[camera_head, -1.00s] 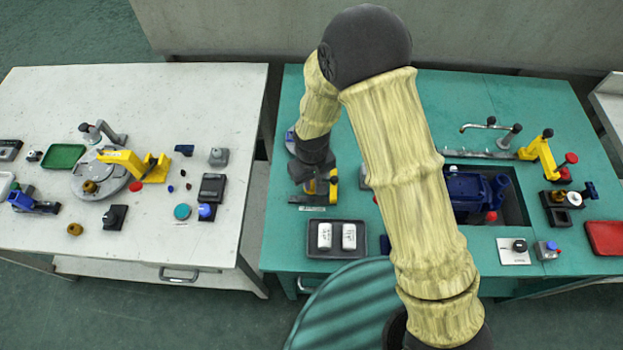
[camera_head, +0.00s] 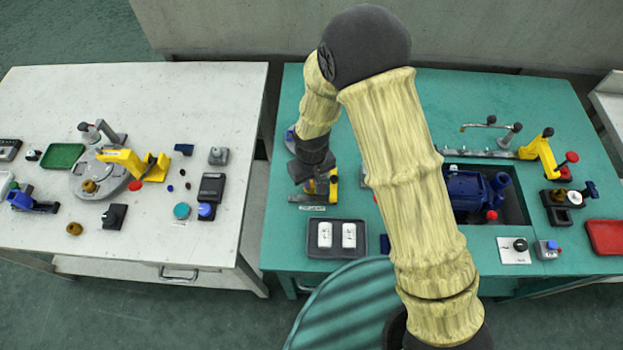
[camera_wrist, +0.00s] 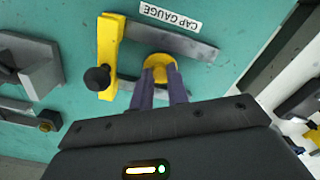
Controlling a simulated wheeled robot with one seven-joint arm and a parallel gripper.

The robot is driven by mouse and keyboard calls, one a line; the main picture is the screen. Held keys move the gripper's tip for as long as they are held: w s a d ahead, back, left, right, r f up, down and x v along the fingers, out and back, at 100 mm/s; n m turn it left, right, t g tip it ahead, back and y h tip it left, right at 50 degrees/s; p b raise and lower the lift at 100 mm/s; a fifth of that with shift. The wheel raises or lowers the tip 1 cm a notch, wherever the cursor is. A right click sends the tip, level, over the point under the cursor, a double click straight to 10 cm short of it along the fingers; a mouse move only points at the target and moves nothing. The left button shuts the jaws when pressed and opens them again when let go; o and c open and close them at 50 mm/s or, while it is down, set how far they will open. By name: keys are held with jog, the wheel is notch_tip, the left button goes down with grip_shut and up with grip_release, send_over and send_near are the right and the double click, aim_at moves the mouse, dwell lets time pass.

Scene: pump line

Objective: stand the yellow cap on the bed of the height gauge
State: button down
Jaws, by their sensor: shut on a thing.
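My gripper (camera_wrist: 159,82) is shut on the yellow cap (camera_wrist: 158,62), which sits between the two fingertips in the wrist view. The cap is over the height gauge, in front of the grey bed bar (camera_wrist: 185,42) as seen there; whether it touches the bed I cannot tell. The gauge's yellow upright (camera_wrist: 108,48) with its black knob (camera_wrist: 97,78) stands to the left of the cap. In the head view the gauge (camera_head: 333,184) is partly hidden behind my wrist and gripper, at the left part of the green table.
A "CAP GAUGE" label (camera_wrist: 170,16) lies beside the bed. A dark tray (camera_head: 336,253) with two white blocks is in front of the gauge in the head view. A grey fixture (camera_wrist: 30,68) stands left in the wrist view. Bare green table lies between.

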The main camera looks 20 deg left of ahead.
jog(key=c, duration=0.7)
grip_release()
jog(key=shift+r, duration=0.1)
jog(key=shift+r+p, duration=2.65)
jog(key=shift+r, duration=0.8)
